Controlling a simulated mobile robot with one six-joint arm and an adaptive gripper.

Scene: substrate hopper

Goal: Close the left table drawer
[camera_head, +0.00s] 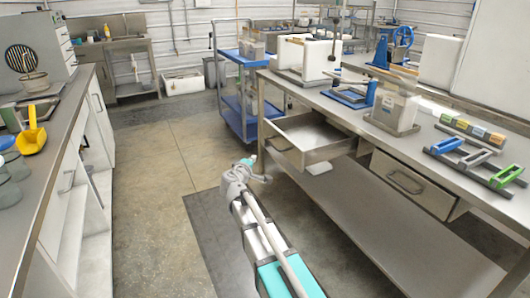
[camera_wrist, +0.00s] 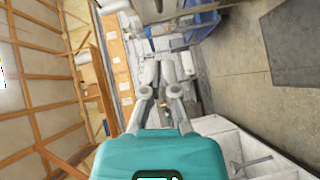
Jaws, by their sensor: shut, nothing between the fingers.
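The left table drawer (camera_head: 318,152) is pulled out from under the right-hand metal table (camera_head: 335,108) in the head view. It looks empty, with its front and handle toward the aisle. The wrist end of my arm is in the aisle, just in front of and a little below the drawer front, apart from it as far as I can tell. My gripper (camera_wrist: 168,75) shows in the wrist view with its fingers close together and nothing held. In the head view its fingers are too small to make out.
The right table drawer (camera_head: 408,184) is shut. A low shelf (camera_head: 400,225) runs under the table. A blue cart (camera_head: 240,75) stands beyond the drawer. A counter (camera_head: 60,150) with a yellow scoop (camera_head: 32,130) lines the left. The aisle floor (camera_head: 150,160) is clear.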

